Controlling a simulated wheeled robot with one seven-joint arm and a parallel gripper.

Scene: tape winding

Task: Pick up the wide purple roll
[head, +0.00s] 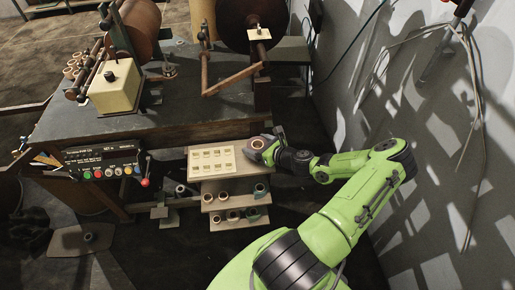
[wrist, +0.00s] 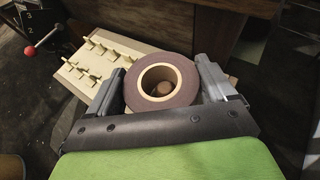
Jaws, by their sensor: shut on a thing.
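A wide dark purple roll (wrist: 186,91) with a tan core sits between the two fingers of my gripper (wrist: 161,75) in the wrist view. Both fingers press on its outer sides, and its open core faces the wrist camera. In the head view my gripper (head: 262,146) is at the right end of the pale slotted board, with the roll at its tip. The roll's colour is hard to make out there. A small brown round thing shows through the core in the wrist view; I cannot tell what it is.
The pale slotted board (head: 212,161) lies left of my gripper. Below it, stepped shelves (head: 233,197) hold several small rolls. The machine bench (head: 120,122) with a control panel (head: 103,162) and red-knobbed lever (head: 145,182) stands left. A grey wall (head: 440,130) is close on the right.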

